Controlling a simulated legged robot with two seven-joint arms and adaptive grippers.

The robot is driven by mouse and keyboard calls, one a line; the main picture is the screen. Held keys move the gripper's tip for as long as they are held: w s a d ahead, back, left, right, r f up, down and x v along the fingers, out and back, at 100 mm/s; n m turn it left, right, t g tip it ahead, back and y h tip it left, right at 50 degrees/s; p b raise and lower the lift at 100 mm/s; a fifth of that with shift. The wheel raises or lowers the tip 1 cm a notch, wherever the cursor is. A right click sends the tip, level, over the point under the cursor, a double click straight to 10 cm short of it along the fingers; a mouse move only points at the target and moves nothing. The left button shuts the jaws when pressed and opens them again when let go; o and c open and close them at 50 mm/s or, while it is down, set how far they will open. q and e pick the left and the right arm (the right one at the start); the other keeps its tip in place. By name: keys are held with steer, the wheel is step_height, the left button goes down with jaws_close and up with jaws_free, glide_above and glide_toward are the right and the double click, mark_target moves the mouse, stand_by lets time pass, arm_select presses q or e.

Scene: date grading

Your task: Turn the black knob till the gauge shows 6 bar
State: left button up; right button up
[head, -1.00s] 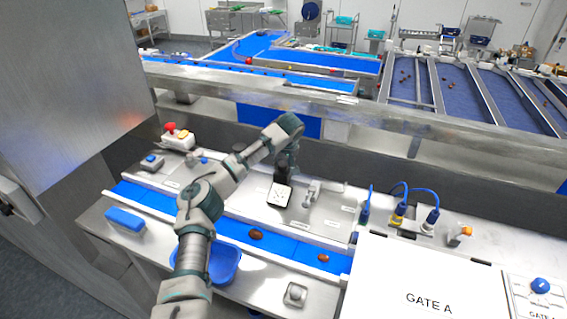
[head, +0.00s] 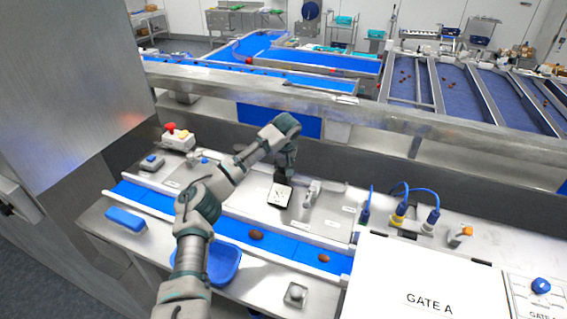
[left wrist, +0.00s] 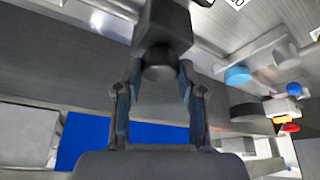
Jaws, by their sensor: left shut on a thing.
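My left gripper (head: 285,172) reaches down from above onto the steel panel behind the blue belt. In the left wrist view, its two fingers (left wrist: 160,77) stand either side of the black knob (left wrist: 158,62) and are shut on it. The knob joins a larger black body (left wrist: 165,25). In the head view, the gripper and wrist hide the knob. A white square face with small dark marks, seemingly the gauge (head: 280,195), sits just below the gripper; its reading is too small to tell. My right gripper is not in view.
A metal valve-like fitting (head: 312,190) stands close right of the gauge. The blue belt (head: 285,243) carries brown dates in front. A red-topped button box (head: 178,138) stands at left. Blue-cabled connectors (head: 415,215) and a white GATE A cover (head: 425,275) are at right.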

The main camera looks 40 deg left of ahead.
arm_select(q)
steer(key=shift+s+f, duration=0.1)
steer(key=shift+f, duration=0.2)
steer(key=shift+a+m+t+h, duration=0.15)
steer(key=shift+m+h, duration=0.3)
steer(key=shift+m, duration=0.8)
steer(key=shift+d+m+t+h, duration=0.1)
steer(key=shift+m+t+h, duration=0.25)
steer(key=shift+m, duration=0.9)
steer(key=m+h, duration=0.1)
steer(key=m, duration=0.3)
steer(key=shift+a+h, duration=0.15)
steer(key=shift+h, duration=0.25)
steer(key=m+h, duration=0.1)
steer(key=m, duration=0.3)
steer(key=shift+a+m+h, duration=0.1)
steer(key=shift+m+h, duration=0.3)
steer(key=shift+m+g+h, duration=0.35)
steer(key=shift+m+h, duration=0.05)
steer(key=shift+m, duration=0.9)
steer(key=shift+m+g+h, duration=0.35)
steer(key=shift+m+h, duration=0.05)
steer(key=shift+m, duration=0.9)
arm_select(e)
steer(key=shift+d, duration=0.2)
arm_select(q)
steer(key=shift+a+m, duration=0.1)
steer(key=shift+m, duration=0.5)
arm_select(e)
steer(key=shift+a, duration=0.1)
